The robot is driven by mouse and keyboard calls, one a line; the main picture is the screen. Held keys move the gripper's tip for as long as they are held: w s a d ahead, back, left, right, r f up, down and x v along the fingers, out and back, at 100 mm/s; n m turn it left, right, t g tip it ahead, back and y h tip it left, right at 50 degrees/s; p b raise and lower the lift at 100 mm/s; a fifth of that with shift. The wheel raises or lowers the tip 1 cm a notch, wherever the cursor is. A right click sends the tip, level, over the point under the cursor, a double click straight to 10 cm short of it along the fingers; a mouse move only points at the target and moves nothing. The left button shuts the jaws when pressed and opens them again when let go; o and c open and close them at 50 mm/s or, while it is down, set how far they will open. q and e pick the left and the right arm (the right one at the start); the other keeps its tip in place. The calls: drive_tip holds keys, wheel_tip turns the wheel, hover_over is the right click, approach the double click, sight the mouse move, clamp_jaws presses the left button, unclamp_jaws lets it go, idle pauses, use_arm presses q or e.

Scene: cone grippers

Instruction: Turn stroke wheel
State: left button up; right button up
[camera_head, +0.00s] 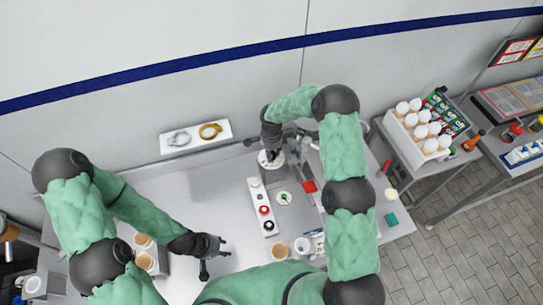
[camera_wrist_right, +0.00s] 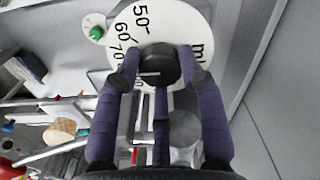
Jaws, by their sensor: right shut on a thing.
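The stroke wheel is a white dial (camera_wrist_right: 125,32) with black numbers such as 50, 60 and 70, the letters "ml" and a black knob (camera_wrist_right: 160,62) at its middle. In the right wrist view, my right gripper (camera_wrist_right: 160,75) has its dark fingers closed around this knob. In the head view, the wheel (camera_head: 265,164) shows only partly under my right gripper (camera_head: 272,150), at the back of the bench. My left gripper (camera_head: 222,245) is open and empty above the front of the bench, well away from the wheel.
A white control panel (camera_head: 258,193) with red and black buttons stands in front of the wheel, beside a small dial with a green pointer (camera_head: 284,198). Cups (camera_head: 279,251) stand near the front. A rack of white-capped bottles (camera_head: 420,125) is at right.

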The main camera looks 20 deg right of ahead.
drive_tip(key=n+b, duration=0.2)
drive_tip(key=shift+f+n+b, duration=0.2)
drive_tip(key=shift+n+b, duration=0.1)
drive_tip(key=shift+b, duration=0.1)
use_arm(q)
drive_tip(key=shift+f+b, duration=0.45)
drive_tip(key=shift+f, duration=1.8)
use_arm(e)
drive_tip(key=shift+r+n, duration=0.15)
drive_tip(key=shift+n, duration=0.45)
drive_tip(key=o, duration=1.1)
drive_tip(key=shift+o, duration=0.2)
wheel_tip(320, 180, up, 12)
